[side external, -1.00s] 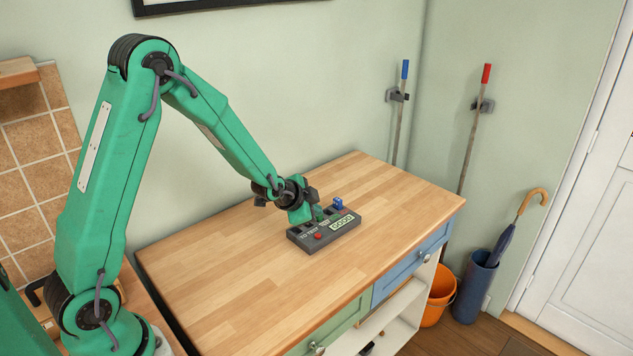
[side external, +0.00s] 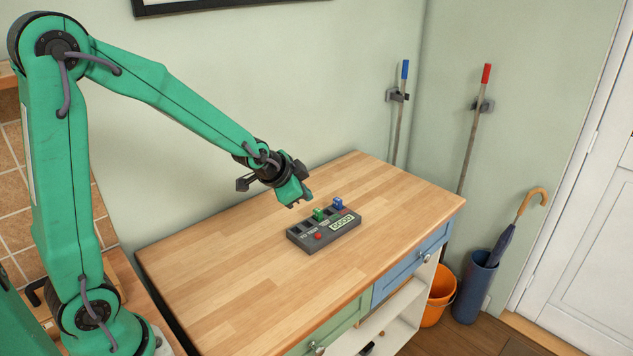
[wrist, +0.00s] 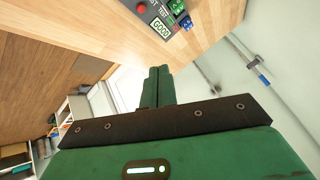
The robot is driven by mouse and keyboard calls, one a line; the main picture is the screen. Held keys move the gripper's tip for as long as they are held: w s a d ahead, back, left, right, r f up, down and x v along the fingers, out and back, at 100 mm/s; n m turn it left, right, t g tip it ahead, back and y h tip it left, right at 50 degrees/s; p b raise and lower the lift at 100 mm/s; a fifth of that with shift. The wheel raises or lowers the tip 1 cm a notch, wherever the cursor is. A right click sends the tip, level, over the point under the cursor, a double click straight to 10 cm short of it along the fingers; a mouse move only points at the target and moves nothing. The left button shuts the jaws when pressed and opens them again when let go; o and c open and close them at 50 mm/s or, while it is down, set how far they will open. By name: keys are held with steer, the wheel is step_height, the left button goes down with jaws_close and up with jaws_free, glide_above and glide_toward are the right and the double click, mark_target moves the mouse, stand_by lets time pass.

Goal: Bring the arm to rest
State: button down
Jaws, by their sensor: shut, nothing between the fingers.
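My gripper (side external: 300,201) is shut and empty. It hangs in the air above the wooden worktop, just behind and to the left of a dark grey test box (side external: 305,244). In the wrist view its two green fingers (wrist: 157,88) lie together. The box has a red button (side external: 318,236), a display reading GOOD (side external: 342,222) and a row of slots along its back. A green block (side external: 319,214) and a blue block (side external: 338,203) sit in slots at the box's right part. In the wrist view the box (wrist: 150,12) shows upside down at the top, partly cut off.
The wooden worktop (side external: 230,275) is otherwise clear. A green wall stands behind it. Two poles, one blue-tipped (side external: 405,70) and one red-tipped (side external: 486,73), hang at the right. An orange bucket (side external: 437,305) and an umbrella stand (side external: 474,290) are on the floor.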

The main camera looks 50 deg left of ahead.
steer(key=s+d+r+n+g, duration=0.1)
steer(key=s+r+n, duration=0.1)
steer(key=s, duration=0.6)
steer(key=s+d+r+n, duration=0.1)
steer(key=s+r, duration=0.4)
steer(key=s, duration=0.2)
steer(key=s+d+r+n+g, duration=0.1)
steer(key=s+d+r+n, duration=0.1)
steer(key=s, duration=0.6)
steer(key=shift+s+r+n+g+h, duration=0.3)
steer(key=shift+s+r+h, duration=0.1)
steer(key=shift+r, duration=0.35)
